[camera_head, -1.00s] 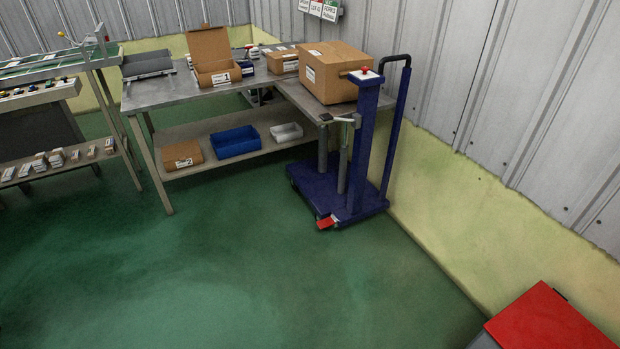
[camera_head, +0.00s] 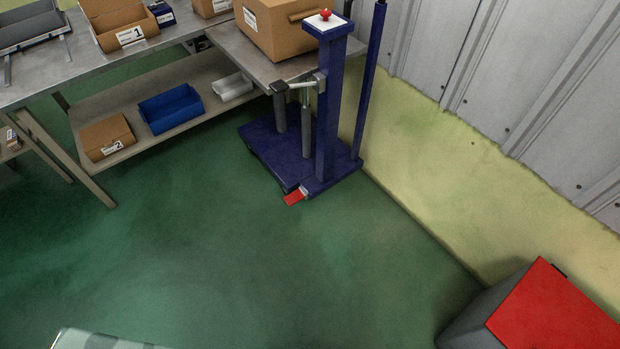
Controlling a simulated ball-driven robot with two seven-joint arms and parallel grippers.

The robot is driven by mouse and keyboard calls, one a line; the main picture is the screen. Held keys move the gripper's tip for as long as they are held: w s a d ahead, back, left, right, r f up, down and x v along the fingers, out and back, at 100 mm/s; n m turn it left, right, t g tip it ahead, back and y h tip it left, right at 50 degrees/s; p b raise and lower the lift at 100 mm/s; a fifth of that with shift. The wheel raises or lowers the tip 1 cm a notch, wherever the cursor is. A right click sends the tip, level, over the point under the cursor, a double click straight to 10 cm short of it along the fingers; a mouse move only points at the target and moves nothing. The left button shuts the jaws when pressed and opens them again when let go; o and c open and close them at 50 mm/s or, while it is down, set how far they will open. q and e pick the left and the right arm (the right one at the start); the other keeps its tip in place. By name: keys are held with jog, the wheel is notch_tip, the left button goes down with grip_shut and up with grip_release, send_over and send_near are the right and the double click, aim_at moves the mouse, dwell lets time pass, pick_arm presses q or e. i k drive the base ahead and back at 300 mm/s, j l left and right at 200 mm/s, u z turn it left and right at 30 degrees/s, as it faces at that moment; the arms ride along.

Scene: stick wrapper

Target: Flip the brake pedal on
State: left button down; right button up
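The brake pedal (camera_head: 295,197) is a small red plate low at the front of a dark blue wheeled lift trolley (camera_head: 327,120). It sits just above the green floor and faces toward me. The trolley stands by the wall at the end of the workbench. A large cardboard box (camera_head: 275,30) is behind the trolley's post, at bench height. Neither of my grippers is in view. Nothing is seen touching the pedal.
The metal workbench (camera_head: 190,62) with boxes and bins on its lower shelf fills the upper left. A grey cabinet with a red top (camera_head: 550,312) stands at the lower right by the wall. A pale flat object (camera_head: 100,340) shows at the bottom left edge. The green floor before the pedal is clear.

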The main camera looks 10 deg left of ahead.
aim_at(297, 195)
jog(key=i+j+z, duration=0.85)
jog(key=i+j, duration=0.05)
jog(key=j, duration=0.05)
